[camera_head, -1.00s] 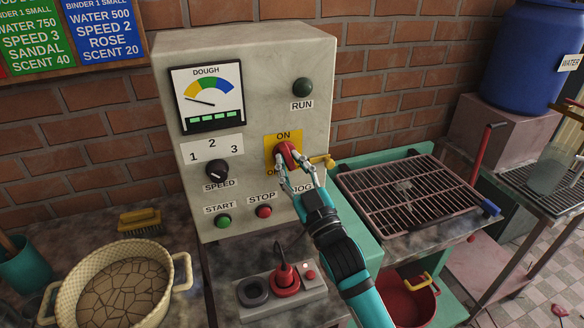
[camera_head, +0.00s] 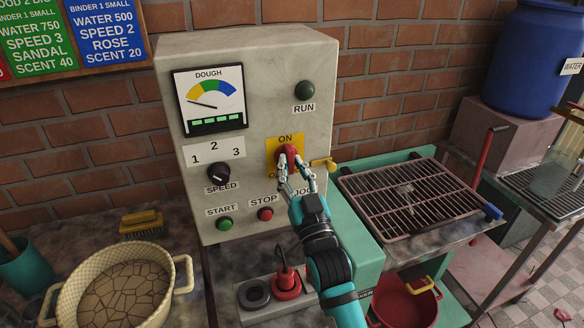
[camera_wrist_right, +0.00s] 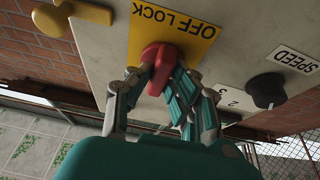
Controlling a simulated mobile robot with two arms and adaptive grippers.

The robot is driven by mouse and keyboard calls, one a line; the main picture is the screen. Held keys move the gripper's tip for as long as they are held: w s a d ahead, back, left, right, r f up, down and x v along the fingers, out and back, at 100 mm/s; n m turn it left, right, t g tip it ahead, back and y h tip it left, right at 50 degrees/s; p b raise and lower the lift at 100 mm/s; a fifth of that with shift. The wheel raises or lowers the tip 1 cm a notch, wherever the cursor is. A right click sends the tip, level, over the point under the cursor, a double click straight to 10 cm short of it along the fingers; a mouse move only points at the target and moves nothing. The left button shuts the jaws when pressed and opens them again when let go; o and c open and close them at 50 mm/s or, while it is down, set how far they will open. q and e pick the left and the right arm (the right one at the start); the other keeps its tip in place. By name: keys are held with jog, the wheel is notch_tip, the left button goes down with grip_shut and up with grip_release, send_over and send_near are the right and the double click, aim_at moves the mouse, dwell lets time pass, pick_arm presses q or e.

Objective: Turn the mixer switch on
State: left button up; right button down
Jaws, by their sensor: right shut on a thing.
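The mixer switch is a red rotary knob (camera_head: 288,152) on a yellow plate (camera_head: 271,143) on the front of the grey control box (camera_head: 262,75). "ON" reads above the knob. My right gripper (camera_head: 291,166) is shut on the knob, its fingers on either side. The right wrist view shows the red knob (camera_wrist_right: 158,62) between the fingers (camera_wrist_right: 150,88) and "OFF LOCK" on the yellow plate (camera_wrist_right: 190,28). The RUN lamp (camera_head: 305,90) looks dark green and unlit. The dough gauge (camera_head: 209,98) needle lies at the left. My left gripper is not in view.
The speed knob (camera_head: 218,173), green start button (camera_head: 224,224) and red stop button (camera_head: 265,214) are left of my right gripper. A brass handle (camera_head: 325,164) sticks out just right. A grated tray (camera_head: 420,195) is further right; a dough pot (camera_head: 178,268) stands lower left.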

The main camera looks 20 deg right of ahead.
jog(key=shift+f, duration=0.1)
jog(key=c, duration=1.2)
grip_release()
jog(key=shift+c, duration=0.2)
jog(key=shift+s, duration=0.1)
jog(key=v, duration=1.2)
